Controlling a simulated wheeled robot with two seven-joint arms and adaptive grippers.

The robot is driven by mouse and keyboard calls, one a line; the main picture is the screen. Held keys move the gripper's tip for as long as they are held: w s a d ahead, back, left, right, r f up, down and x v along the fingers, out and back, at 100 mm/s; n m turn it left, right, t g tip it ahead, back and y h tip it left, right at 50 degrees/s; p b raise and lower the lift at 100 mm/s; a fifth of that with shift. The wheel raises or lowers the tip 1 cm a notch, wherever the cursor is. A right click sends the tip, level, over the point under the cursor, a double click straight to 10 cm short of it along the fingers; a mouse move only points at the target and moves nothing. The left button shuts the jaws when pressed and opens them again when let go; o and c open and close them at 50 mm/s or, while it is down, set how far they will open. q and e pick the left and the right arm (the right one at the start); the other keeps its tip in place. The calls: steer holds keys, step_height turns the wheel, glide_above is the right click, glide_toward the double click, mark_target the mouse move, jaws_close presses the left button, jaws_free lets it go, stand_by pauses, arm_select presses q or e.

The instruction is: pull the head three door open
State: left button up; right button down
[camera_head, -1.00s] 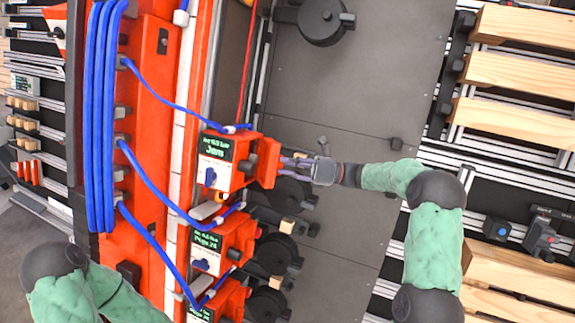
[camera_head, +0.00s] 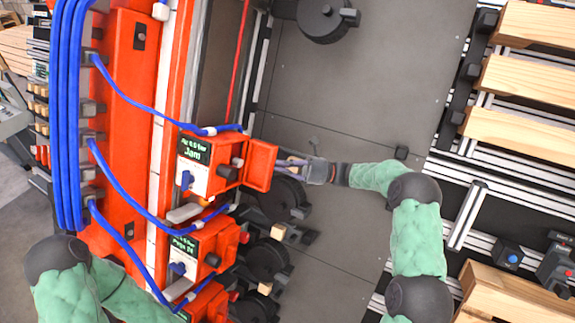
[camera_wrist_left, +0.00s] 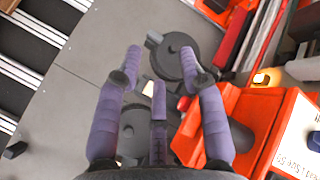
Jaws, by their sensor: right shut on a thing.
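The head with the "Jam" display (camera_head: 195,150) is the upper of the red heads on the orange column. Its red door (camera_head: 262,163) stands out to the right of the head's body, swung open with a gap between them. My right gripper (camera_head: 287,163) is at the door's right edge and shut on the door; its fingertips are small and partly hidden there. My left gripper (camera_wrist_left: 160,72) shows in the left wrist view with its fingers spread, open and empty. It hangs over a dark round reel (camera_wrist_left: 176,55) beside a red housing. In the head view only my left arm shows, at lower left.
Another red head (camera_head: 190,245) sits just below, with dark round reels (camera_head: 266,258) to its right. Blue hoses (camera_head: 130,100) loop to the heads. Wooden pallets (camera_head: 530,80) lie on the right. Grey floor plate (camera_head: 380,70) is clear in the middle.

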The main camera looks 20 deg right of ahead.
steer(key=shift+w+a+r, duration=0.2)
steer(key=shift+a+r, duration=0.1)
steer(key=c, duration=1.2)
jaws_free()
steer(key=shift+o, duration=0.5)
steer(key=shift+a+f, duration=0.1)
steer(key=shift+a, duration=0.2)
steer(key=shift+a+f, duration=0.1)
steer(key=shift+a, duration=0.05)
